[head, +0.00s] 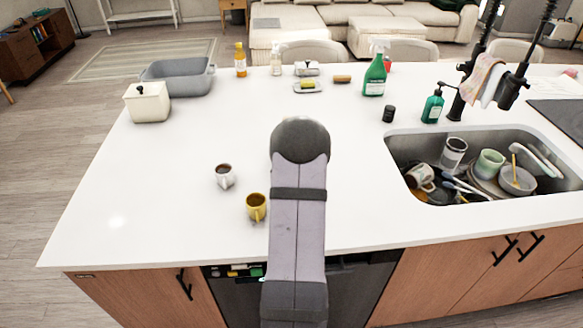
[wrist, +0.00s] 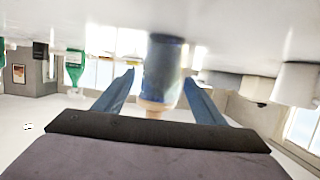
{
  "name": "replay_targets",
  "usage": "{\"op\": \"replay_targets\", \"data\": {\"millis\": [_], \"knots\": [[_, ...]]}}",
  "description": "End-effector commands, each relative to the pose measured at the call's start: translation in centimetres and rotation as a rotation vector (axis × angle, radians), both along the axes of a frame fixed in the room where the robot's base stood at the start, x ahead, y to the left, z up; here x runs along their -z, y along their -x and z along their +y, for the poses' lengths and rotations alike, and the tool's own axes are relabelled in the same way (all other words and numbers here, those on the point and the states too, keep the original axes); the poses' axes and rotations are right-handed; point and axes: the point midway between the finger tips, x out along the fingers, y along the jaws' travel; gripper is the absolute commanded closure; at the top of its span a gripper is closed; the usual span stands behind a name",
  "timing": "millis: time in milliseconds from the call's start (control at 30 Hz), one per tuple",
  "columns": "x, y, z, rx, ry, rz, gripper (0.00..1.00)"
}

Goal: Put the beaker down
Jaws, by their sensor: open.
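The beaker (wrist: 163,68) is a blue-grey, cylinder-like vessel with a pale tan end. It shows in the wrist view, where the picture is upside down and the white counter is at the top. Its blue-grey end meets the counter surface, so it appears to stand upright there. My gripper (wrist: 160,78) is open, with one blue finger on each side of the beaker. A gap shows at the left finger; contact at the right finger is hard to tell. In the head view my arm hides both the gripper and the beaker.
A green spray bottle (head: 375,76) and a dark jar (head: 388,114) are behind, to the right. The sink (head: 400,150) full of dishes is at right.

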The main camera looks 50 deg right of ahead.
Motion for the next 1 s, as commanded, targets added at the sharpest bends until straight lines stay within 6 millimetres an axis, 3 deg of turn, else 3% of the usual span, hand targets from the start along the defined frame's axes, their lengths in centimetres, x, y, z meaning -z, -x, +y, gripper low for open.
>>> {"op": "replay_targets", "data": {"millis": [267, 700, 1000], "knots": [[-0.8, 1.7, 1.6, 0.001, 0.001, -0.001, 0.36], [-2.8, 6.4, 6.3, 0.001, 0.002, -0.001, 0.36], [-3.6, 8.0, 7.9, 0.001, 0.001, -0.001, 0.36]]}}
